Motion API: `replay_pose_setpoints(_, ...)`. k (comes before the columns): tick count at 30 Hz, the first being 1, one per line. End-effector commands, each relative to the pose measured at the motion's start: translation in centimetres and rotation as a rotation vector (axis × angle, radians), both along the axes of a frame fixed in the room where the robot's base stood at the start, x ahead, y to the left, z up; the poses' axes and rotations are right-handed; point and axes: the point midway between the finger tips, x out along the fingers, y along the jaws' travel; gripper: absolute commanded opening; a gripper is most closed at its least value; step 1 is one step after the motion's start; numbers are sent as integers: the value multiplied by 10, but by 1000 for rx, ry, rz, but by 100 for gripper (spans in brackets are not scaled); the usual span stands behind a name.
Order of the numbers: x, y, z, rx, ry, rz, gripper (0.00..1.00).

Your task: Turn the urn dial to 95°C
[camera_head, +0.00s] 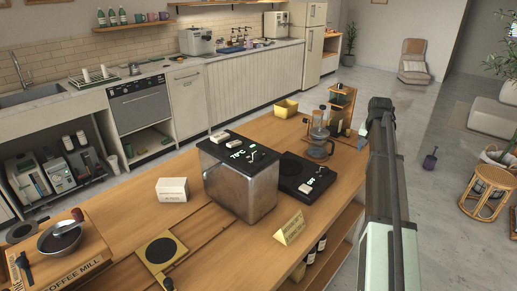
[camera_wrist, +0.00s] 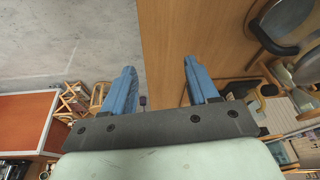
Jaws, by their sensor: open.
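The urn (camera_head: 240,185) is a steel box with a black top, standing on the wooden counter in the middle of the head view. A green lit readout (camera_head: 237,154) on its top seems to read in the seventies °C, but the digits are too small to be sure. Small controls sit near the readout; I cannot clearly pick out the dial. In the wrist view my gripper (camera_wrist: 158,68) is open and empty, its blue fingers apart. My arm stands to the right of the urn, away from it. The urn is not recognisable in the wrist view.
A black scale-like unit (camera_head: 304,178) with a green display is right of the urn, and a glass press (camera_head: 319,137) stands behind it. A white box (camera_head: 172,190) is to the left. A yellow folded sign (camera_head: 289,229) stands in front. Bare counter lies between them.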

Motion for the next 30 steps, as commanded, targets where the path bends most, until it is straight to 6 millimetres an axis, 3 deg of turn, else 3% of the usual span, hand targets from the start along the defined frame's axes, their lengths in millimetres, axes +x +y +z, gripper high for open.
replay_pose_setpoints(3,-5,58,45,1,-14,127,59)
replay_pose_setpoints(8,-25,135,96,2,-22,313,59)
replay_pose_setpoints(14,-68,228,151,-3,-34,559,59)
replay_pose_setpoints(18,-107,286,185,-10,-43,736,59)
replay_pose_setpoints(24,-167,355,224,-23,-59,977,59)
replay_pose_setpoints(30,-210,393,245,-36,-71,1139,59)
